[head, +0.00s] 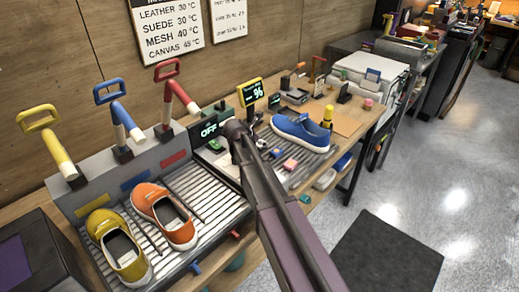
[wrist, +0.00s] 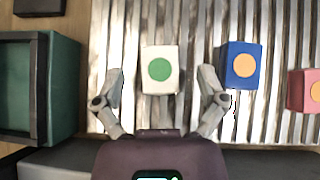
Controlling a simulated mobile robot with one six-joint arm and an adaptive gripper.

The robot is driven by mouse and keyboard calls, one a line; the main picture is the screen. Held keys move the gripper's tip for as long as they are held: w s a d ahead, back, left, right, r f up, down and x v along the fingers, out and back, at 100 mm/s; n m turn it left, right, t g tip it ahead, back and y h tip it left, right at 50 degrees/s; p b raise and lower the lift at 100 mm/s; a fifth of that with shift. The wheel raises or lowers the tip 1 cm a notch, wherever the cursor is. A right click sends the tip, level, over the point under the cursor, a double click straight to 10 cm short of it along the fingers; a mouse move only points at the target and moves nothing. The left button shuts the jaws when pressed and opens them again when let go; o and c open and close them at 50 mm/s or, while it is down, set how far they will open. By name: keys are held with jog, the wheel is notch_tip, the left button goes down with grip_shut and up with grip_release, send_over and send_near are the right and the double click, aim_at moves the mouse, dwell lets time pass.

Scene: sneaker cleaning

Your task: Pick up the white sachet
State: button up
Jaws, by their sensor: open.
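The white sachet (wrist: 160,84) is a small pale block with a green dot on its top. It rests on a ribbed metal surface in the middle of the wrist view. My gripper (wrist: 161,77) is open, with one finger to the left of the sachet and one to the right. A gap shows on each side, so the fingers do not appear to touch it.
A blue sachet (wrist: 239,66) with an orange dot stands right of my right finger. A dark green open box (wrist: 65,90) is at left. In the head view, a blue shoe (head: 300,132) lies beyond my arm.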

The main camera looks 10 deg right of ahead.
jog(key=shift+b+x, duration=0.3)
jog(key=shift+x, duration=0.45)
jog(key=shift+c, duration=0.2)
jog(key=c, duration=1.1)
